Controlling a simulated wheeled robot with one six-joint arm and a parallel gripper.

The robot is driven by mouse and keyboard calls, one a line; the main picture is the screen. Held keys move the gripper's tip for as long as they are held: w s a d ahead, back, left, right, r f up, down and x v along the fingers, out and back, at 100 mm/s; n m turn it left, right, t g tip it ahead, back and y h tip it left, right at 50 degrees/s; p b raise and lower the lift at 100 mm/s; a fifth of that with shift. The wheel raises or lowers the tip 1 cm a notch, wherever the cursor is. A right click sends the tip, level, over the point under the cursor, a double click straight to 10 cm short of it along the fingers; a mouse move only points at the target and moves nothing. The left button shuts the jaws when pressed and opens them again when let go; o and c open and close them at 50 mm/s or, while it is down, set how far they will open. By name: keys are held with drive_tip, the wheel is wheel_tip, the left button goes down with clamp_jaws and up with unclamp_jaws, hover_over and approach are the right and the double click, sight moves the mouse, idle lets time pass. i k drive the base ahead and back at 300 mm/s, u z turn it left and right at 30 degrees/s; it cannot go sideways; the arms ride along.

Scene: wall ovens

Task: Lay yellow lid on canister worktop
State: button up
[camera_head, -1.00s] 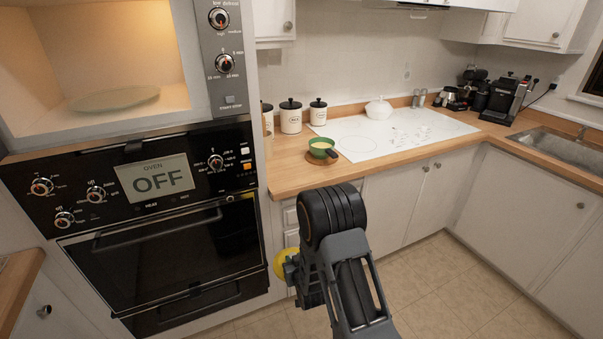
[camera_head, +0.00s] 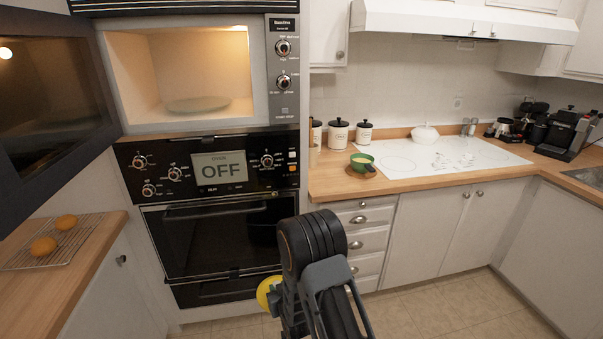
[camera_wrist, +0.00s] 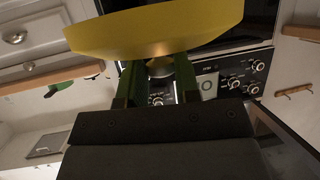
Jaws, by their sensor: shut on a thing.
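The yellow lid (camera_wrist: 155,30) is in my gripper (camera_wrist: 158,75), which is shut on the lid's small metal-coloured knob in the wrist view. In the head view the lid (camera_head: 267,292) shows partly behind my arm, low in front of the oven. My gripper's fingers are mostly hidden there. The worktop with the canisters (camera_head: 335,185) is to the right of the oven, above and beyond the lid. White canisters with black lids (camera_head: 338,135) stand at its back left, and one is partly hidden by the oven cabinet.
The upper oven's door (camera_head: 45,95) stands open at left. Two orange-brown round items lie on a rack (camera_head: 40,250) on the left counter.

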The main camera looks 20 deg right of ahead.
sight(333, 183)
drive_tip(key=u, duration=1.05)
drive_tip(key=i, duration=1.1)
drive_tip(key=z, duration=2)
